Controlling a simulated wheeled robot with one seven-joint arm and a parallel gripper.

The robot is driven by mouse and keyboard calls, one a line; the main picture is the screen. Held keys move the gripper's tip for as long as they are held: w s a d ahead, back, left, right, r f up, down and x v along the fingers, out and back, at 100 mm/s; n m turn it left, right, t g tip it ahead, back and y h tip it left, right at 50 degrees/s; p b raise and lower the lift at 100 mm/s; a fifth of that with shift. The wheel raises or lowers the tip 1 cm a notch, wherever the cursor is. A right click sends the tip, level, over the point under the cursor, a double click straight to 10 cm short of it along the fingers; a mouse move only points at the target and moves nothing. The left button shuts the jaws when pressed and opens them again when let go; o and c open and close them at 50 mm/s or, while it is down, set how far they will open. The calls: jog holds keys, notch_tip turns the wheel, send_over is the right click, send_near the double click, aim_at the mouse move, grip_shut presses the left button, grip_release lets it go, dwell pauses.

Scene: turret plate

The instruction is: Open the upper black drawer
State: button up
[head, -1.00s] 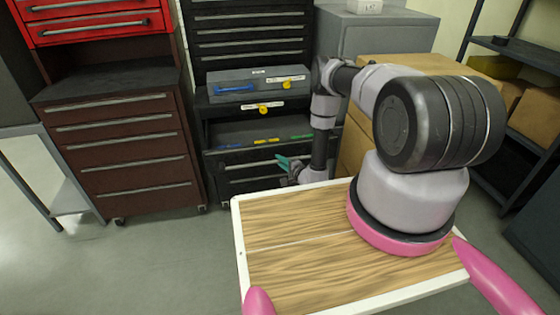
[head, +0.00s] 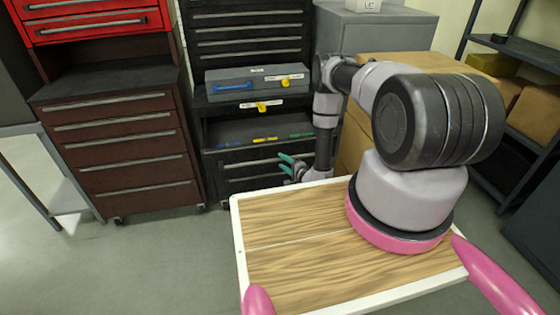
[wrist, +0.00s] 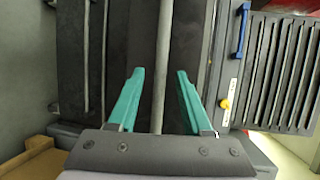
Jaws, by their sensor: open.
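The black drawer cabinet (head: 250,43) stands at the back centre of the head view. A drawer front (head: 236,172) with a long bar handle is below the grey toolbox. A dark recess with small coloured marks shows above that front; I cannot tell how far the drawer stands out. My gripper (head: 291,163) is in front of the handle's right part. In the wrist view, turned sideways, my gripper (wrist: 159,88) is open, with one teal finger on each side of the bar handle (wrist: 163,55). I cannot tell whether either finger touches it. Another handle (wrist: 103,50) is to the left.
The grey toolbox (head: 255,93) with a blue handle and yellow tags sits above the drawer. A brown drawer cabinet (head: 125,150) stands left. Cardboard boxes (head: 425,65) and shelving are right. The floor (head: 160,255) is clear at left.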

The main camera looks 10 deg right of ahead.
jog(key=v, duration=0.8)
jog(key=w+a+r+n+g+y, duration=0.2)
jog(key=a+r+y, duration=0.1)
jog(key=r, duration=0.6)
jog(key=w+a+r+n+g+y, duration=0.2)
jog(key=a+r+y, duration=0.15)
jog(key=r, duration=0.65)
jog(key=w+a+r+n+g+y, duration=0.1)
jog(key=w+a+r+g+y, duration=0.2)
jog(key=r, duration=0.6)
jog(key=s+a+r+n+g, duration=0.2)
jog(key=s+r, duration=0.1)
jog(key=r, duration=0.3)
jog(key=s+a+r+n+g, duration=0.2)
jog(key=r+g, duration=0.1)
jog(key=r, duration=0.3)
jog(key=s+d+r+n+g+h, duration=0.25)
jog(key=s+r+h, duration=0.25)
jog(key=s+r, duration=0.9)
jog(key=s+d+r+m+t+h, duration=0.1)
jog(key=s+d+r+t+h, duration=0.6)
jog(key=s+d+r, duration=0.3)
jog(key=shift+s+d+h, duration=0.4)
jog(key=shift+s+h, duration=0.45)
